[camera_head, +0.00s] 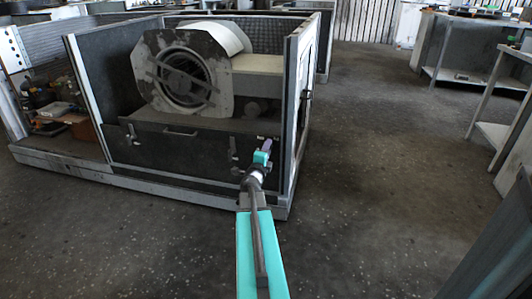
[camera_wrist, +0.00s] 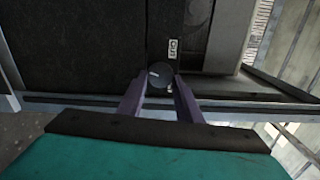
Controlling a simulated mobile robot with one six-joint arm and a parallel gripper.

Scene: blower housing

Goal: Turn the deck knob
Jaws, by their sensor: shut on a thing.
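The deck knob (camera_wrist: 160,75) is a small dark round knob on the dark front panel, below a small white label (camera_wrist: 173,49) in the wrist view. My gripper (camera_wrist: 161,82) has its two purple fingers on either side of the knob, shut on it. In the head view my gripper (camera_head: 266,146) reaches the upper right of the dark front panel (camera_head: 180,153), and there the knob is hidden behind it.
The blower (camera_head: 185,75) sits in the open housing above the panel. A handle (camera_head: 180,132) and latches (camera_head: 233,147) are on the panel. The housing's right post (camera_head: 291,110) stands close to my gripper. The floor (camera_head: 375,150) to the right is clear; shelves (camera_head: 470,80) stand beyond.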

